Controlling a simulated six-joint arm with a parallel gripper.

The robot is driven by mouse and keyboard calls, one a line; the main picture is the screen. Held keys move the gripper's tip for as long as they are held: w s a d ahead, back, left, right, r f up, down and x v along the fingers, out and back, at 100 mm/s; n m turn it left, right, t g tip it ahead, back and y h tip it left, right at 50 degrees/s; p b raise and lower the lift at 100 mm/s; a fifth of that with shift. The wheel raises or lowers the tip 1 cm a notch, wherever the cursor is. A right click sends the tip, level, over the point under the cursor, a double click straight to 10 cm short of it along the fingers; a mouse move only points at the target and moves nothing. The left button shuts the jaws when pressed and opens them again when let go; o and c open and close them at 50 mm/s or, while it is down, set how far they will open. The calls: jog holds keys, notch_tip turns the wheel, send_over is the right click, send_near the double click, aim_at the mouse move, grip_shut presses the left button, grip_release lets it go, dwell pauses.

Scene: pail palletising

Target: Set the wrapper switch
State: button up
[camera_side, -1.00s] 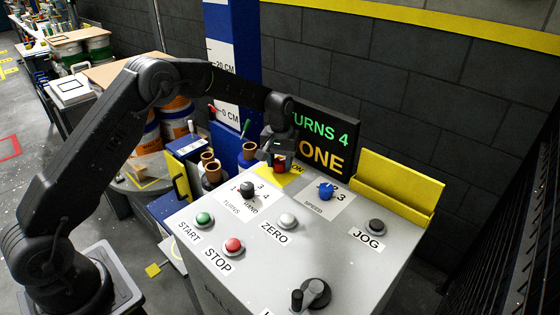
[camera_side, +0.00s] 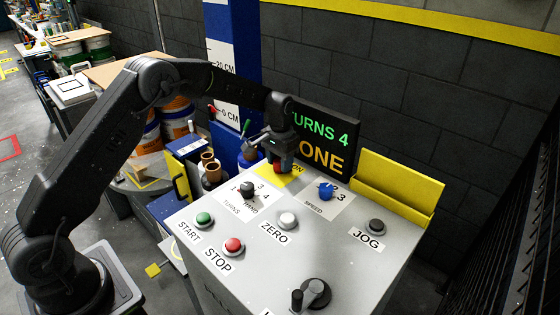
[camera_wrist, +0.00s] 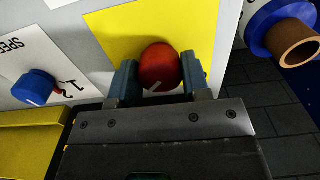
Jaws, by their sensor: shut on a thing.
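The wrapper switch, a round red knob (camera_wrist: 159,66) with a pale pointer line, sits on a yellow plate (camera_wrist: 115,32). My gripper (camera_wrist: 160,76) is shut on the red knob, with one blue-grey finger on each side of it. In the side view my gripper (camera_side: 279,164) reaches down to the knob at the back of the grey control panel (camera_side: 330,245). The yellow plate shows partly there, with its lettering mostly covered by my gripper. The display (camera_side: 325,140) behind reads "TURNS 4" and a partly hidden word ending in "ONE".
Close by are the black turns knob (camera_side: 247,190), the blue speed knob (camera_side: 326,191) and a white ZERO button (camera_side: 287,220). START, STOP and JOG buttons and a crank are nearer. A yellow tray (camera_side: 395,195) stands at right. Brown-ended rolls stand left.

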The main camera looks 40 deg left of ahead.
jog(key=o, duration=0.9)
jog(key=shift+r, duration=0.1)
notch_tip(320, 180, up, 14)
jog(key=shift+f, duration=0.15)
dwell(0.3)
